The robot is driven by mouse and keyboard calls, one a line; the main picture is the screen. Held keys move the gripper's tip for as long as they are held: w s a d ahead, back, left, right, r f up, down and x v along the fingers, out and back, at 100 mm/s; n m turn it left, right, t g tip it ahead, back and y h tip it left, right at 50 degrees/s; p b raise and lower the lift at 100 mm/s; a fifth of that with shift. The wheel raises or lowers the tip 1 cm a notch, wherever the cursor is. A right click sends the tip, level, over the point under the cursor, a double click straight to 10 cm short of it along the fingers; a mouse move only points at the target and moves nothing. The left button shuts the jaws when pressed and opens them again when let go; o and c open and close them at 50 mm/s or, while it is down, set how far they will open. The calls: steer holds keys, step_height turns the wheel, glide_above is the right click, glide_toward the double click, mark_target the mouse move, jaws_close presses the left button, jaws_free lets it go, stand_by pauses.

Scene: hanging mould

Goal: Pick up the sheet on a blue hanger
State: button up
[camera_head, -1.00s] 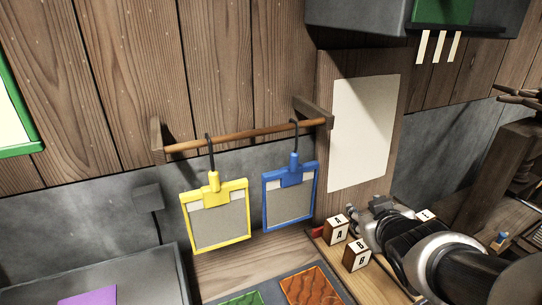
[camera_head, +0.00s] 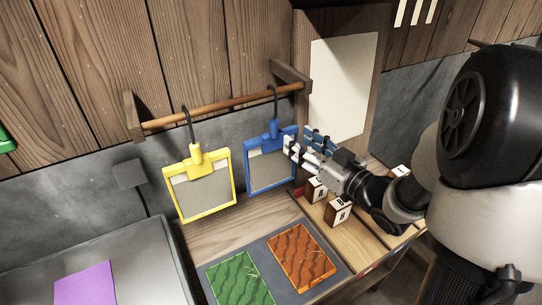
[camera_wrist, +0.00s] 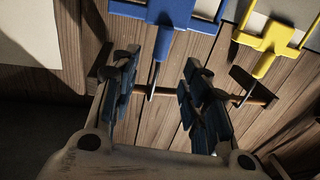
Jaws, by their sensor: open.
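The blue hanger (camera_head: 272,142) hangs by its dark hook from the wooden rod, with a grey sheet (camera_head: 270,175) in its frame. In the wrist view the blue hanger (camera_wrist: 160,12) shows at the top edge, its hook running down to the rod. My gripper (camera_head: 303,138) is open at the right side of the blue hanger, its fingers near the upper right corner of the frame. In the wrist view the open fingers (camera_wrist: 176,68) appear on either side of the hook's line; contact cannot be told. No sheet is between them.
A yellow hanger (camera_head: 196,160) with a grey sheet hangs to the left on the same rod (camera_head: 225,105). Lettered blocks (camera_head: 338,211) stand below my gripper. A mat (camera_head: 262,262) with green and orange patterned sheets lies on the bench. A pale board (camera_head: 345,90) is behind.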

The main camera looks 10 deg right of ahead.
mark_target(277, 128)
steer(key=b+x, duration=0.1)
steer(key=x, duration=0.9)
steer(key=shift+a+f+b, duration=0.15)
steer(key=shift+f+b, duration=0.1)
steer(key=shift+b, duration=0.15)
steer(key=shift+w+r, duration=0.1)
steer(key=shift+w, duration=0.2)
jaws_close()
